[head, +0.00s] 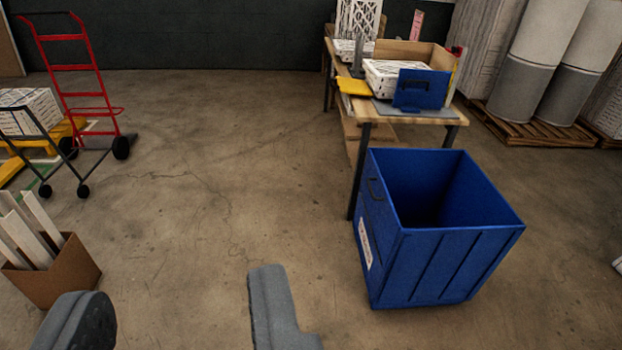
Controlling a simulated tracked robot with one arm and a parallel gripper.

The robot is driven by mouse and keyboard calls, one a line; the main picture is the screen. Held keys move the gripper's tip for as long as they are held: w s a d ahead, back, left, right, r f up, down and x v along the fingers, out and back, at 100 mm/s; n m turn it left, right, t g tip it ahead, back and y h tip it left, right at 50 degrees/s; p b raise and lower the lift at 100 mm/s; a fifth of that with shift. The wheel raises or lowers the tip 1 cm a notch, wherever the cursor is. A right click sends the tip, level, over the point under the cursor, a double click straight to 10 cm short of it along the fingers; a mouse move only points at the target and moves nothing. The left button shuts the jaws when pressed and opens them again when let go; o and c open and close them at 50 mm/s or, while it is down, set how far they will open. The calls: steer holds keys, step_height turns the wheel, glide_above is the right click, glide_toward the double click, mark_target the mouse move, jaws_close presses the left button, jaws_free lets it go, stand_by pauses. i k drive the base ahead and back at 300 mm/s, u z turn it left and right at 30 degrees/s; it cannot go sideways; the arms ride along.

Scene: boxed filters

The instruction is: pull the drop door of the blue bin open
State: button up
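A large open-topped blue bin (440,262) stands on the floor at the right, in front of a table. Its left face (377,225) carries a dark handle (375,188) near the top edge and a white label lower down. That face is upright and looks closed; I see it at a steep angle. The inside looks empty, though its bottom is in shadow. My gripper (180,312) is at the bottom of the view, its two grey fingers wide apart with only floor between them. It is left of the bin and not touching it.
The wooden table (440,117) behind the bin holds white filters, a yellow item and a blue panel with a handle (421,88). A cardboard box (60,275) of white strips stands at the left, below a red hand truck (83,90). The middle floor is clear.

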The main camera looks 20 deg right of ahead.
mark_target(386, 224)
steer(key=z, duration=0.75)
steer(key=i, duration=2)
steer(key=u, duration=0.35)
steer(key=i, duration=0.9)
steer(key=u, duration=0.05)
